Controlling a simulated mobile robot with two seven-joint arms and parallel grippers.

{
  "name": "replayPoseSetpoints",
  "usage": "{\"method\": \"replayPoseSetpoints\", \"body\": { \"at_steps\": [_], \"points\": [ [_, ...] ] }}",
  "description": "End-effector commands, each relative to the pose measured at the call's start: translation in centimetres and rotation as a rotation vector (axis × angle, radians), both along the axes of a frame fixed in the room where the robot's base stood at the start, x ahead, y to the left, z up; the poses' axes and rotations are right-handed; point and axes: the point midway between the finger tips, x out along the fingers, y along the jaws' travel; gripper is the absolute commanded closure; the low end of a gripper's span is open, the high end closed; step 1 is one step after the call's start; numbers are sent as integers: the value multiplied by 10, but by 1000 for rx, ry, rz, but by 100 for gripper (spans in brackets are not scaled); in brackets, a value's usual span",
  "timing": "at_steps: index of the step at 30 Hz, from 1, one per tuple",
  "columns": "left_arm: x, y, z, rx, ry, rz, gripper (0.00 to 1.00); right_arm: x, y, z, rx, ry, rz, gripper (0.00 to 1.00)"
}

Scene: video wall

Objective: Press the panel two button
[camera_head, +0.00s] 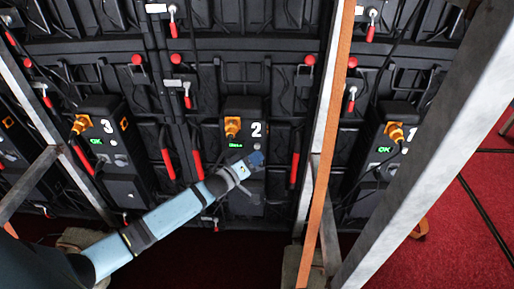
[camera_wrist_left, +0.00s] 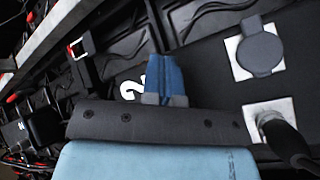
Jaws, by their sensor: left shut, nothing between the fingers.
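The panel two box (camera_head: 244,110) is black and marked with a white 2. It has an orange connector and a small green display (camera_head: 235,145). My left gripper (camera_head: 257,159) is shut and empty, its blue fingertips over the box just below the 2. I cannot tell whether they touch it. My right gripper is not in view.
Similar boxes marked 3 (camera_head: 99,125) and 1 (camera_head: 395,138) stand left and right. An orange-edged upright (camera_head: 331,120) and a metal beam (camera_head: 440,140) stand to the right. In the left wrist view a round grey cap (camera_wrist_left: 260,50) and a plugged cable (camera_wrist_left: 283,135) lie right of the fingers.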

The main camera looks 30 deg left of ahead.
Motion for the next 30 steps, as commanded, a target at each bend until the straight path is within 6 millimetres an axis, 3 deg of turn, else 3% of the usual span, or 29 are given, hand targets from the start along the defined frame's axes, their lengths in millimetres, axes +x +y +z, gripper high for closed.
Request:
{"method": "replayPoseSetpoints", "body": {
  "at_steps": [30],
  "points": [
    [9, 5, 0, 1, 0, 0, 100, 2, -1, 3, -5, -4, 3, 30]
  ]
}}
